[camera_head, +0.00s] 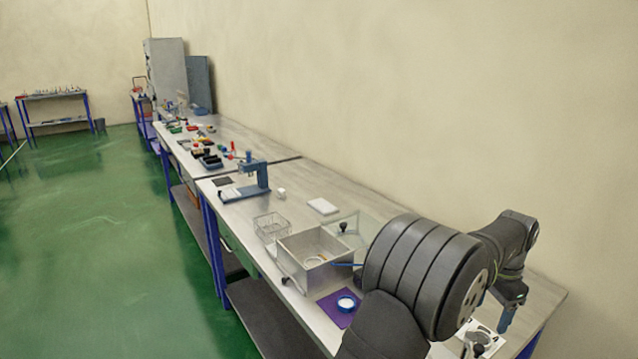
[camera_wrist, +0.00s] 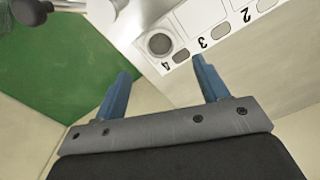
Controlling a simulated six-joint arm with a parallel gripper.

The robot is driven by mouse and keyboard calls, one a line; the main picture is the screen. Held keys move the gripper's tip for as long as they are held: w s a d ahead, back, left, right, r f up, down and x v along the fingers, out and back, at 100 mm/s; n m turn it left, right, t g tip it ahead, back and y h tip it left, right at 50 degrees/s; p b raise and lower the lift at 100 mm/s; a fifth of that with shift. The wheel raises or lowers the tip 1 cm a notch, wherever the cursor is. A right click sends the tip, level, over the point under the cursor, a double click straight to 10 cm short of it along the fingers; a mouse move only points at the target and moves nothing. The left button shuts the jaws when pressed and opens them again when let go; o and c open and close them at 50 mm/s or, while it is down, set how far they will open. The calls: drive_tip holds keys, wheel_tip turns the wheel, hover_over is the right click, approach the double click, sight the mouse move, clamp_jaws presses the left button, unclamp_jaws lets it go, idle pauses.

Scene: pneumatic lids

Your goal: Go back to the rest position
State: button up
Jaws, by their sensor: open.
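My gripper (camera_wrist: 162,92) is open and empty in the wrist view, with its two blue fingers well apart. Below its fingers, the wrist view shows a white numbered plate (camera_wrist: 207,15) with the marks 2, 3 and 4 and a round grey piece (camera_wrist: 159,43) beside the 4. In the head view my arm covers the right front of the bench, and a blue finger of my gripper (camera_head: 505,318) shows at the far right, above the bench's right end.
A metal box (camera_head: 318,277) with its clear lid raised stands left of my arm. A wall runs behind.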

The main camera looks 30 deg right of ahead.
sight(481, 340)
wheel_tip(481, 340, down, 8)
drive_tip(key=shift+r, duration=2.05)
drive_tip(key=shift+f, duration=0.1)
